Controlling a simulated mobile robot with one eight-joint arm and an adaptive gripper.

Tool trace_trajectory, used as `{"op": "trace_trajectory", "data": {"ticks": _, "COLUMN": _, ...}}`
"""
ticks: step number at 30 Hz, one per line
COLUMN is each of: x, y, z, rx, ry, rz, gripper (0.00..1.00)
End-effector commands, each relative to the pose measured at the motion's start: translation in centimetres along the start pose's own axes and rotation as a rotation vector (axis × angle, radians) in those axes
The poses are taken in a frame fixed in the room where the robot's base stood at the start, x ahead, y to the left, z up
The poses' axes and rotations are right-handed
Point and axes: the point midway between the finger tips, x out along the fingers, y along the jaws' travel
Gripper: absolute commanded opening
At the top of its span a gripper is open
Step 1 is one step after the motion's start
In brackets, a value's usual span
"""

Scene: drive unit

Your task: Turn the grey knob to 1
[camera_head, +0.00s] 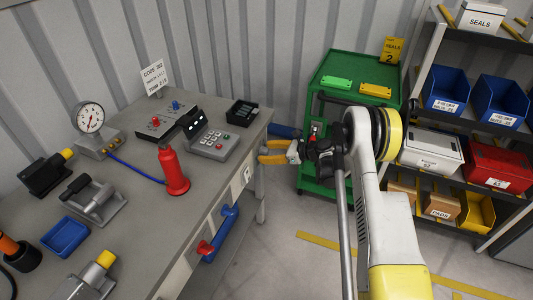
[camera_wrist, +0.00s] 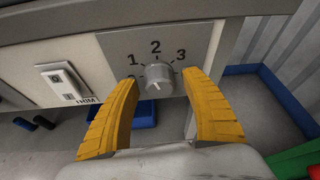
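The grey knob (camera_wrist: 158,82) is on a grey dial plate (camera_wrist: 120,45) on the bench front, in the wrist view. The numbers 1, 2 and 3 show around its top; a mark further left is partly hidden by a finger. A small pale mark shows low on the knob, but I cannot tell its setting for sure. My gripper (camera_wrist: 158,80) is open, one yellow finger on each side of the knob, with gaps visible. In the head view my gripper (camera_head: 262,152) is at the bench's right end; I cannot make out the knob there.
A white TRIM switch plate (camera_wrist: 67,82) is left of the dial. The bench (camera_head: 120,200) carries a red bottle (camera_head: 172,170), a keypad box (camera_head: 213,143) and a gauge (camera_head: 90,118). A blue handle (camera_head: 222,232) sticks out from its front. A green cart (camera_head: 335,75) stands behind my arm.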

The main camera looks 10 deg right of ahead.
Motion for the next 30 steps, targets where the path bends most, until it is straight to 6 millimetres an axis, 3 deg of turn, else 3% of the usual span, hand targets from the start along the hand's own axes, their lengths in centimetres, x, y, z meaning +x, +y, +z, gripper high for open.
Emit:
{"op": "trace_trajectory", "data": {"ticks": 1, "x": -0.01, "y": 0.0, "z": 0.0, "rx": 0.0, "ry": 0.0, "rz": 0.0, "gripper": 0.41}}
{"op": "trace_trajectory", "data": {"ticks": 5, "x": -0.02, "y": 0.01, "z": -0.01, "rx": 0.0, "ry": 0.0, "rz": 0.0, "gripper": 0.02}}
{"op": "trace_trajectory", "data": {"ticks": 17, "x": 0.01, "y": 0.04, "z": -0.01, "rx": -0.025, "ry": 0.0, "rz": -0.01, "gripper": 0.01}}
{"op": "trace_trajectory", "data": {"ticks": 30, "x": 0.03, "y": 0.1, "z": -0.03, "rx": -0.271, "ry": 0.0, "rz": -0.111, "gripper": 0.01}}
